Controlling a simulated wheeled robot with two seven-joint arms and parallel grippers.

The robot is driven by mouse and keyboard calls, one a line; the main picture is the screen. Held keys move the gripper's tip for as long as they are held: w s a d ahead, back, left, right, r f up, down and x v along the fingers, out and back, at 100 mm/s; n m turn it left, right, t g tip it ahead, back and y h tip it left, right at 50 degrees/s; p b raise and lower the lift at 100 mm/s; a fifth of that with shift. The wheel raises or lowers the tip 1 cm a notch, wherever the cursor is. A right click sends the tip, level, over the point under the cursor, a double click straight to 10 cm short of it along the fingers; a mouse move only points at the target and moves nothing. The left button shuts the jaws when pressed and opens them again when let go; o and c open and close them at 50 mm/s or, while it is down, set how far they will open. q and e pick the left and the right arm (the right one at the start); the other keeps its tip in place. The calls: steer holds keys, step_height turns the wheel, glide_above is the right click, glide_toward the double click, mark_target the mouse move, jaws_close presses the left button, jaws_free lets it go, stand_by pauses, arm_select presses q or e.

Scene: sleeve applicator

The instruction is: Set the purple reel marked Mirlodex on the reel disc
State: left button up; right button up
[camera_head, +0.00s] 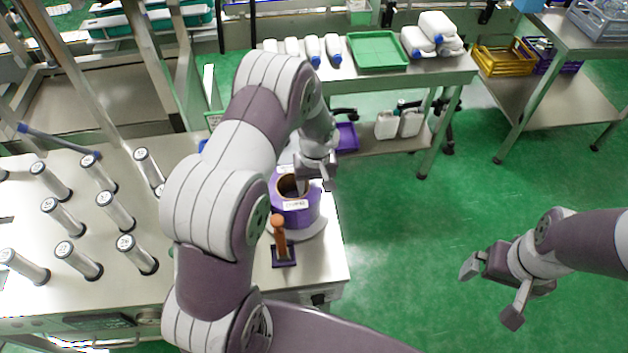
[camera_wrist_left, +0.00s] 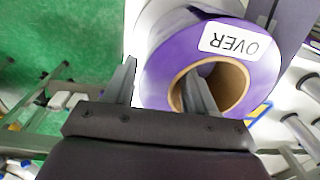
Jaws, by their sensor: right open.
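The purple reel (camera_head: 300,216) with a brown core is at the right end of the steel table and appears to sit on the pale round reel disc (camera_head: 312,230). In the left wrist view, the purple reel (camera_wrist_left: 160,75) has a white label reading OVER upside down; I cannot read Mirlodex. My left gripper (camera_head: 315,184) is at the reel. In the left wrist view, the gripper (camera_wrist_left: 160,85) is open, one finger inside the core and the other outside the rim, with the reel's wall between them. My right gripper (camera_head: 490,292) is open and empty above the green floor.
An orange-topped post on a dark base (camera_head: 281,244) stands just in front of the reel. Several numbered silver posts (camera_head: 115,210) stand on the table to the left. A back bench (camera_head: 350,85) holds a green tray and white bottles. The floor at right is clear.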

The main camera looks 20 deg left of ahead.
arm_select(q)
steer(key=shift+d, duration=0.1)
steer(key=shift+r, duration=0.25)
step_height(320, 180, up, 12)
steer(key=f+b, duration=0.1)
steer(key=b, duration=0.1)
steer(key=s+d+r+m+t, duration=0.1)
steer(key=s+m, duration=0.5)
steer(key=s, duration=1)
steer(key=shift+s+d+r+m+t, duration=0.25)
steer(key=shift+d+r, duration=0.3)
steer(key=shift+d, duration=0.65)
